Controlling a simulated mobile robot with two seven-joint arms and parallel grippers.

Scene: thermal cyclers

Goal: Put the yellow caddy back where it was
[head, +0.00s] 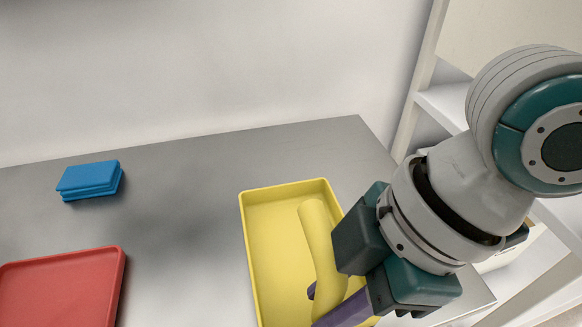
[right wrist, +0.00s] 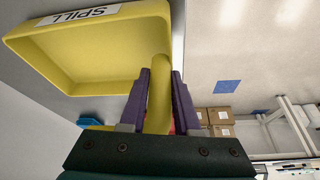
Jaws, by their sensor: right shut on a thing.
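The yellow caddy (head: 267,285) is a shallow tray with a rounded yellow handle (head: 317,235). It shows at the lower middle of the head view, over the right part of the grey table. My right gripper (head: 328,306) has purple fingers shut on the handle. In the right wrist view the handle runs between the fingertips (right wrist: 160,76), and the caddy (right wrist: 95,62) fills the upper left with a white "SPILL" label (right wrist: 78,15) on its side. I cannot tell whether the caddy touches the table. My left gripper is in neither view.
A red tray (head: 62,293) lies at the lower left of the grey table (head: 190,235). Stacked blue pieces (head: 90,179) lie behind it. The table between these and the caddy is clear. White shelving (head: 440,105) stands beyond the table's right edge. Cardboard boxes (right wrist: 221,115) show in the right wrist view.

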